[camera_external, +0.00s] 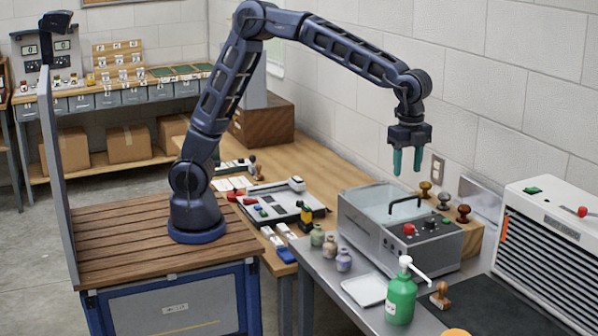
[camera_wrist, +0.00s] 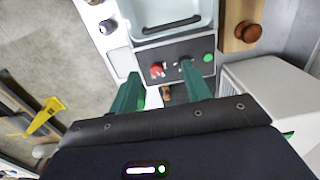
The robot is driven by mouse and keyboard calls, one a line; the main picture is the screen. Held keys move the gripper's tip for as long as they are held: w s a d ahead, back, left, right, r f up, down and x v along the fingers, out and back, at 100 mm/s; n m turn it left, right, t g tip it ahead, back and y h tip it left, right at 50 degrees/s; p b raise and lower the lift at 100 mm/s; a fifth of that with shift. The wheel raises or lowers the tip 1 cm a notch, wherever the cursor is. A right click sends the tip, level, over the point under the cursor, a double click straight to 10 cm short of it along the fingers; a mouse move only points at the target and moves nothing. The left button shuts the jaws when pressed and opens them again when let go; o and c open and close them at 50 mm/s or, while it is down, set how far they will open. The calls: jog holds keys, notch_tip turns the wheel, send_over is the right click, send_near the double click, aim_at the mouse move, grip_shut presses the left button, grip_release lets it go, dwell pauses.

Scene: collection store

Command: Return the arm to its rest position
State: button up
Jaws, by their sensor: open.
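My arm rises from its base on a cart with a wooden top (camera_external: 130,232) and reaches over to the right. My gripper (camera_external: 407,172) points down with its two green fingers apart and empty. It hangs in the air above a grey bath (camera_external: 375,205) with a clear lid and black handle. In the wrist view the green fingers (camera_wrist: 160,95) are spread on either side, with the control panel of the bath (camera_wrist: 185,72), its red and green knobs, between and beyond them. I see nothing between the fingers.
Around the bath stand wooden-handled stamps (camera_external: 463,213), a green pump bottle (camera_external: 401,295), small jars (camera_external: 330,245), a white tray (camera_external: 364,289) and a white vented machine (camera_external: 550,250). A wall runs behind. An upright panel (camera_external: 57,180) stands at the cart's left edge.

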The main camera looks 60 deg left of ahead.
jog(key=s+a+r+n+t, duration=0.1)
jog(key=a+r+n, duration=0.15)
jog(key=a, duration=0.85)
jog(key=s+a+r+n+t, duration=0.1)
jog(key=a+r+n, duration=0.15)
jog(key=a, duration=0.75)
jog(key=s+a+r+n, duration=0.15)
jog(key=a+n, duration=0.25)
jog(key=a, duration=0.7)
jog(key=s+a+f+n+t, duration=0.1)
jog(key=s+a+n, duration=0.3)
jog(key=s+a, duration=0.4)
jog(key=s+a+f+n+t, duration=0.1)
jog(key=s+a+f+n, duration=0.2)
jog(key=a, duration=1.1)
jog(key=s+n, duration=0.2)
jog(key=s, duration=0.3)
jog(key=shift+s+a+f+t, duration=0.15)
jog(key=shift+a+f+t, duration=0.05)
jog(key=shift+f+t, duration=0.1)
